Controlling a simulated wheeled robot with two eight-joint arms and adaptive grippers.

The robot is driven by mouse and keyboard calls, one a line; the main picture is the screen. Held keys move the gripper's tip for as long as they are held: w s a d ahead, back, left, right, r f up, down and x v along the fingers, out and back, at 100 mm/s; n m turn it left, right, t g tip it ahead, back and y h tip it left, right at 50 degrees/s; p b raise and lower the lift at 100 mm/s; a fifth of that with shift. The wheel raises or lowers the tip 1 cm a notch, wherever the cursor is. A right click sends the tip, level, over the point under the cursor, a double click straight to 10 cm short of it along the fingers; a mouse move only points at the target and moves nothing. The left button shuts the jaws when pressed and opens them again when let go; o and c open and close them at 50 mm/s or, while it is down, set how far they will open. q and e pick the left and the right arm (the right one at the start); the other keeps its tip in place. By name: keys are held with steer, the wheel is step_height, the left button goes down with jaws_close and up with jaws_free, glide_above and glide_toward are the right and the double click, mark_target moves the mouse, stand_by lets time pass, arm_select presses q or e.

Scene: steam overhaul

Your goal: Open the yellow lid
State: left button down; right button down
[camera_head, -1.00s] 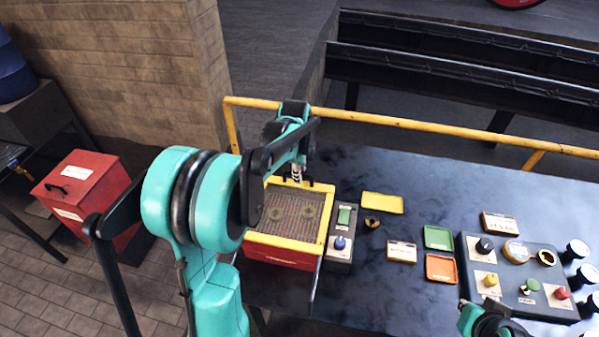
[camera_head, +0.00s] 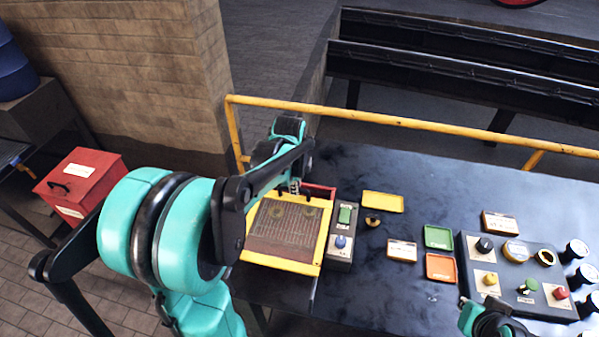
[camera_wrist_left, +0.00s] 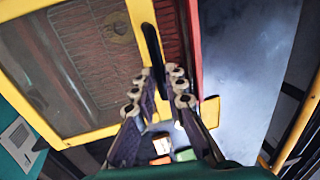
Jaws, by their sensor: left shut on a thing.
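The yellow lid (camera_head: 321,246) is a yellow frame around a brown mesh-like panel, on the red box (camera_head: 322,192) at the table's left end. It is tilted, with its far edge lifted off the box and a red strip showing behind it. My left gripper (camera_head: 294,187) is at that far edge. In the left wrist view, the fingers of my left gripper (camera_wrist_left: 158,92) are at the black handle (camera_wrist_left: 152,50) on the lid's yellow rim (camera_wrist_left: 145,18), shut on it. The fingers partly hide the handle's lower end.
Right of the box stands a grey switch box (camera_head: 341,240) with a green and a blue button. Yellow (camera_head: 383,202), green (camera_head: 438,237) and orange (camera_head: 440,267) trays and a control panel (camera_head: 510,300) lie further right. A yellow rail (camera_head: 400,122) runs behind.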

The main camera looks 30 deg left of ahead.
arm_select(q)
steer(key=p, duration=0.2)
glide_above(287, 230)
steer(key=shift+s, duration=0.15)
steer(key=c, duration=1.6)
jaws_free()
steer(key=shift+r, duration=0.1)
steer(key=r, duration=0.4)
steer(key=s+r, duration=0.1)
steer(key=r, duration=0.2)
steer(key=s+r, duration=0.1)
steer(key=r, duration=0.3)
steer(key=shift+s+d+r, duration=0.1)
steer(key=shift+d+r, duration=0.2)
